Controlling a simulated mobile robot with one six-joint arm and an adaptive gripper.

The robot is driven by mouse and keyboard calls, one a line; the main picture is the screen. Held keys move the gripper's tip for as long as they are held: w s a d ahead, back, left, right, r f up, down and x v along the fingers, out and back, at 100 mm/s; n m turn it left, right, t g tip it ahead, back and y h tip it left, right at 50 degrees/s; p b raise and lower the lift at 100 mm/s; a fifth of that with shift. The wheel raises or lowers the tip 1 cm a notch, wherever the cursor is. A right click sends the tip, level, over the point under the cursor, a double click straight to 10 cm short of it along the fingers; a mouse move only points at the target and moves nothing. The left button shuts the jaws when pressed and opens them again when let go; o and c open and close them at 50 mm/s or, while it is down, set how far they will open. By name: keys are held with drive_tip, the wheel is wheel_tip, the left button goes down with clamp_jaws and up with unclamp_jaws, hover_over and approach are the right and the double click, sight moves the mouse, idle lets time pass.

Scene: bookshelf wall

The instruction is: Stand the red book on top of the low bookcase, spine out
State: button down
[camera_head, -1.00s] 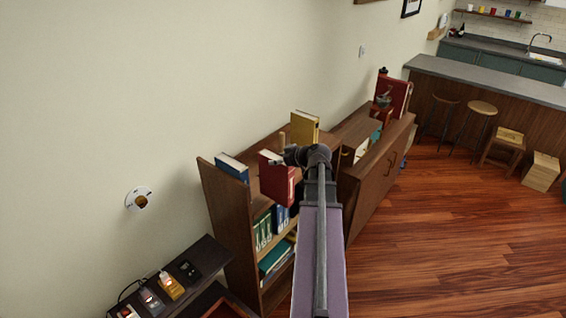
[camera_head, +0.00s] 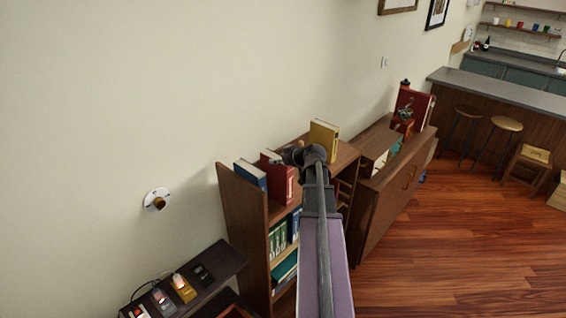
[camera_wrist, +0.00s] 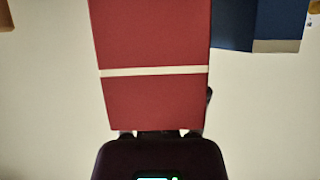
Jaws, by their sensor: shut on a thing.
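The red book (camera_head: 283,184) is upright, with its spine facing out from the wall, at the front of the top of the low bookcase (camera_head: 240,235). A blue book (camera_head: 250,174) stands to its left and a yellow book (camera_head: 323,139) to its right, apart from it. My gripper (camera_head: 297,157) is shut on the red book from the right side. In the wrist view the red book (camera_wrist: 152,40), with a pale band across it, fills the middle; the blue book (camera_wrist: 262,22) shows at upper right. I cannot tell whether the red book's bottom touches the bookcase top.
A cabinet (camera_head: 395,190) with a large red item (camera_head: 414,103) and a grinder (camera_head: 403,120) stands to the right. A dark shelf (camera_head: 222,262) with small devices is at lower left. The wood floor (camera_head: 450,240) at right is open.

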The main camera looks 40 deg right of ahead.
sight(268, 155)
drive_tip(key=shift+w+a+f, duration=0.15)
drive_tip(key=shift+w, duration=2.6)
drive_tip(key=shift+f+b, duration=0.4)
drive_tip(key=shift+b, duration=0.2)
